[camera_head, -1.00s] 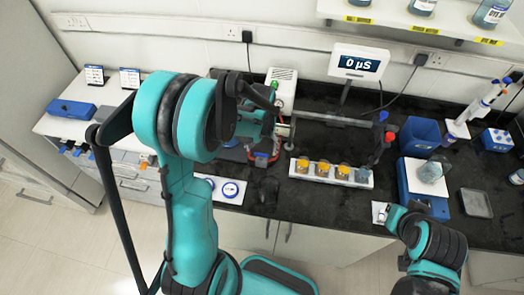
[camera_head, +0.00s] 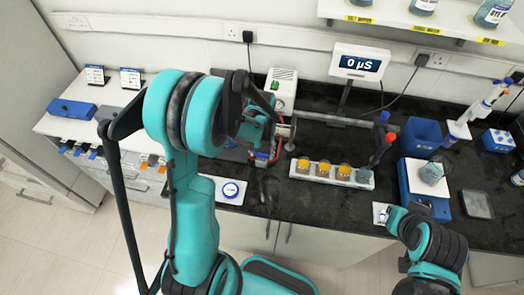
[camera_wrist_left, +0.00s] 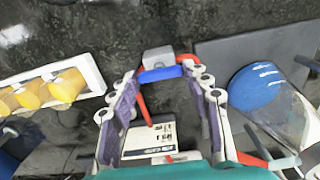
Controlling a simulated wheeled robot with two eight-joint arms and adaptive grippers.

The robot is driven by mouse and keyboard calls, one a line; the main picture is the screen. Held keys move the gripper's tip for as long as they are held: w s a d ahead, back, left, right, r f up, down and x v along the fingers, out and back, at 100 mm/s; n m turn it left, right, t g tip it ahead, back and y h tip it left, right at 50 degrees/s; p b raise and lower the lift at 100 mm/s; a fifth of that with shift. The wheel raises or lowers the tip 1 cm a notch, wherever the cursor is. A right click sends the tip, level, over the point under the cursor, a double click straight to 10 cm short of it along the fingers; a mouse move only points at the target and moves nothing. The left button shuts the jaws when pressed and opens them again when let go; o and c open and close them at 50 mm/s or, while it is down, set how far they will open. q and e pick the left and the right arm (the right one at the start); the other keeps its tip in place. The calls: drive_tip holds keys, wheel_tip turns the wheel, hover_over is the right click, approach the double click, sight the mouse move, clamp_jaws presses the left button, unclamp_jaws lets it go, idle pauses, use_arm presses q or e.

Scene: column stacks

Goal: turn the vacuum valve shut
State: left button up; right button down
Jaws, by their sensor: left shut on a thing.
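The vacuum valve's blue handle (camera_wrist_left: 160,75) lies between the fingertips of my left gripper (camera_wrist_left: 164,72) in the left wrist view. A small grey block is just beyond it and red parts are beside it. The left gripper is shut on the handle. In the head view my left arm covers most of the valve and the gripper; only the area near the gripper (camera_head: 279,134) shows, beside the white pump box (camera_head: 284,84).
A white rack (camera_head: 331,174) with several orange-topped vials stands right of the left gripper. A display (camera_head: 359,63) reads 0 µS. A blue balance (camera_head: 426,190) stands at the right.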

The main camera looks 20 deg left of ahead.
use_arm(q)
drive_tip(key=m+b, duration=0.1)
drive_tip(key=m, duration=0.3)
drive_tip(key=shift+f+b, duration=0.1)
drive_tip(key=shift+b, duration=0.25)
drive_tip(key=m+b, duration=0.1)
drive_tip(key=m, duration=0.3)
drive_tip(key=m+b, duration=0.1)
drive_tip(key=m, duration=0.4)
drive_tip(key=shift+b, duration=0.3)
drive_tip(key=m, duration=0.4)
drive_tip(key=shift+m+b, duration=0.3)
drive_tip(key=shift+b, duration=0.1)
drive_tip(key=o, duration=1.2)
drive_tip(key=shift+c, duration=0.2)
